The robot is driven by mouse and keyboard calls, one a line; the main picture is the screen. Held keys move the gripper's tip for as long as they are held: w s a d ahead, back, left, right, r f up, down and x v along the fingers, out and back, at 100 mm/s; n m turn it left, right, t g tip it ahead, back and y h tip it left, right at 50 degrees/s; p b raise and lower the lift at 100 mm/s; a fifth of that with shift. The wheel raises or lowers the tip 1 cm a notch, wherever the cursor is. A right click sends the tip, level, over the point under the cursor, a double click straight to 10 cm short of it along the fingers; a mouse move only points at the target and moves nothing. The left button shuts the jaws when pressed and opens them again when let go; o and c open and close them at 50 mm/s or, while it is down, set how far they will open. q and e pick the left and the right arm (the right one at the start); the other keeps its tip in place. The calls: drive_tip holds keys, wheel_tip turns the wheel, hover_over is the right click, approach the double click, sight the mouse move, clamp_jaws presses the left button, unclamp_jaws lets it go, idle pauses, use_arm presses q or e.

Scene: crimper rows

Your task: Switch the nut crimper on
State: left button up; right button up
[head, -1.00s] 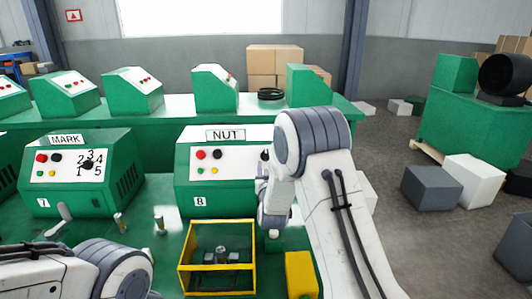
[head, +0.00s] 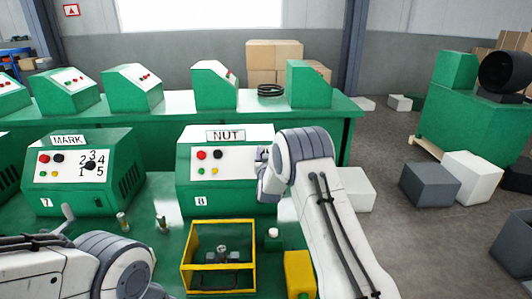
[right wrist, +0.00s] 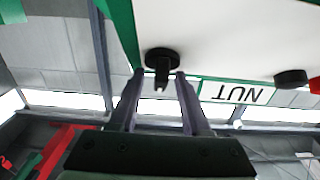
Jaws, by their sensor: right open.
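The nut crimper (head: 184,181) is a green machine with a white sloped panel and a NUT label (head: 225,135). A red button (head: 201,155) and a black button (head: 218,155) sit above small yellow and green ones. My right gripper (head: 262,158) is at the panel's right side and hides the knob there in the head view. In the right wrist view, which is upside down, the black rotary knob (right wrist: 162,66) stands between the tips of my open right gripper (right wrist: 158,88), its bar about vertical. Contact cannot be told.
The MARK machine (head: 80,190) stands to the left. A yellow-framed guard (head: 218,289) and a yellow block (head: 299,275) are in front of the crimper. Small upright parts stand on the green bench. Another row of green machines is behind.

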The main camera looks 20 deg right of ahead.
drive_tip(key=shift+c, duration=0.3)
clamp_jaws()
